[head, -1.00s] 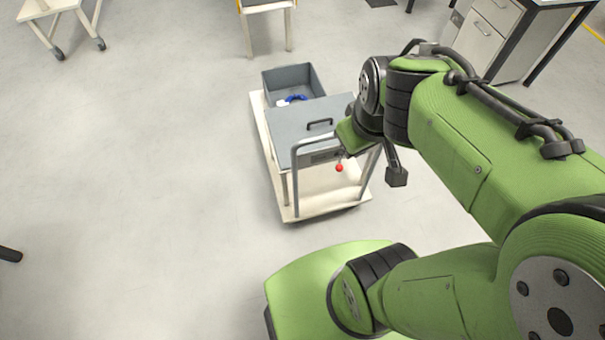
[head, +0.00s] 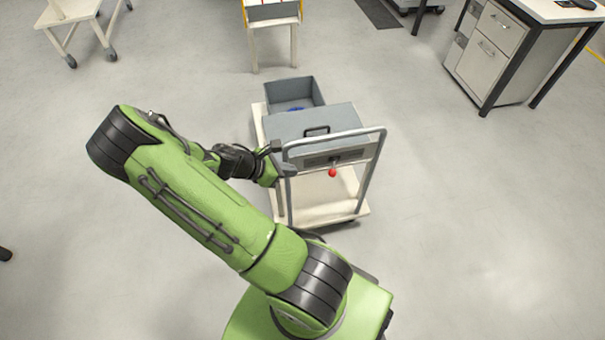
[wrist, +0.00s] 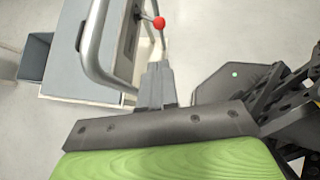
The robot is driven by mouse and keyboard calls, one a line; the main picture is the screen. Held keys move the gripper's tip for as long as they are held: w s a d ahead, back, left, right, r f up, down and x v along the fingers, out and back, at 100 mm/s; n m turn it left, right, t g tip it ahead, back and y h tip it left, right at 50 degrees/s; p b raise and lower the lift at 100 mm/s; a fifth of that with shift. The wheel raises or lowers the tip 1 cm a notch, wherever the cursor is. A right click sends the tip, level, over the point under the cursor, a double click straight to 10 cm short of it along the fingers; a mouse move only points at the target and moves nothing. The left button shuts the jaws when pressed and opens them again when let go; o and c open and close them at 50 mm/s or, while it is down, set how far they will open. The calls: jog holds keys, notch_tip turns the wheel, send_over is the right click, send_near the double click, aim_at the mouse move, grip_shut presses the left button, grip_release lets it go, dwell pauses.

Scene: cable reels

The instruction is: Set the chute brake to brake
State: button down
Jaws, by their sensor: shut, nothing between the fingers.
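The chute brake lever with a red ball knob (head: 332,173) hangs from a dark slotted plate (head: 322,159) on the near face of the grey chute box (head: 315,121), on a cart. In the wrist view the red knob (wrist: 159,22) shows at the top, just beyond the fingertips. My gripper (head: 277,147) is at the left side of the cart handle, left of the knob and apart from it. In the wrist view my gripper (wrist: 157,72) has its fingers together with nothing between them.
The cart's grey tube handle (head: 376,135) arches in front of the box, close to my gripper. A grey open bin (head: 290,92) with a blue item stands behind the box. A drawer cabinet (head: 490,48) stands at the upper right. Floor around the cart is clear.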

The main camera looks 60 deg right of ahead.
jog(key=b, duration=0.5)
send_near(331, 175)
jog(key=x, duration=0.6)
jog(key=shift+w+d+f, duration=0.25)
jog(key=shift+d, duration=0.05)
jog(key=shift+s+n+t+h+p, duration=0.3)
jog(key=shift+s+n+t+p, duration=0.3)
jog(key=shift+n+p, duration=0.25)
